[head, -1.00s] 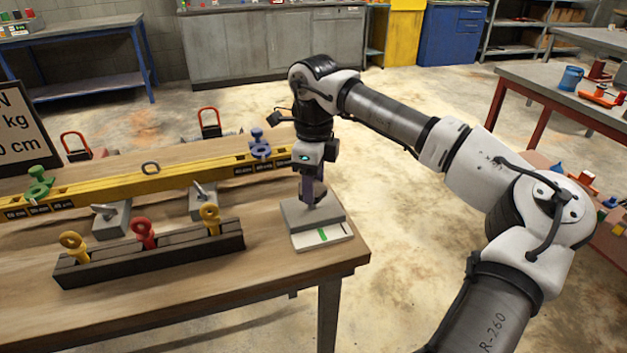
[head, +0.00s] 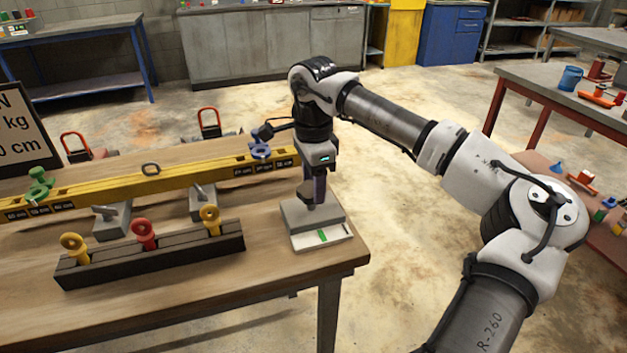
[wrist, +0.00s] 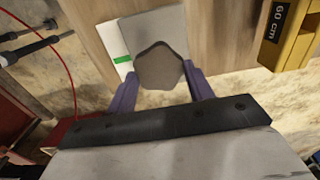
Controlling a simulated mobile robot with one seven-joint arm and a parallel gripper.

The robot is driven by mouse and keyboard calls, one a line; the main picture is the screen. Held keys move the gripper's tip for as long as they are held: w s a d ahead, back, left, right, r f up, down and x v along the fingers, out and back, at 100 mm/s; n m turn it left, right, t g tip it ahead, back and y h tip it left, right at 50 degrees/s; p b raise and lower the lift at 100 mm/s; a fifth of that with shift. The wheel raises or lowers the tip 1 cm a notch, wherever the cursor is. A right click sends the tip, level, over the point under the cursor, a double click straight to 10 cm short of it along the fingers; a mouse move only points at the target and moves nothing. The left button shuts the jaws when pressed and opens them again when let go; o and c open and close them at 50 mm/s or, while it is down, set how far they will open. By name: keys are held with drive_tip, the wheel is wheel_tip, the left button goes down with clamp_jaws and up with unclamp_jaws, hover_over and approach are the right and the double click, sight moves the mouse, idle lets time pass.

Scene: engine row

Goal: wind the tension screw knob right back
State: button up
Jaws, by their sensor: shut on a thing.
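The knob is a dark grey-brown, many-sided piece (wrist: 160,68) on top of a grey block (head: 292,215) at the right end of the wooden table. It shows at the middle of the wrist view, between my two purple fingers. My gripper (head: 313,197) points straight down over the block and is shut on the knob, one finger on each side. In the head view the fingers hide much of the knob. A white plate with a green mark (head: 323,236) lies along the block's front side. The screw below the knob is hidden.
A yellow beam (head: 190,178) with green (head: 40,183) and blue (head: 260,152) fittings runs left of the block. A dark rack (head: 150,258) holding yellow and red eye pieces stands in front. The table's right edge is close to the block; open floor lies beyond.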

idle(0.4)
drive_tip(key=o, duration=1)
drive_tip(key=shift+r, duration=0.1)
wheel_tip(320, 180, up, 14)
drive_tip(key=shift+f+b, duration=0.15)
drive_tip(key=shift+b, duration=0.2)
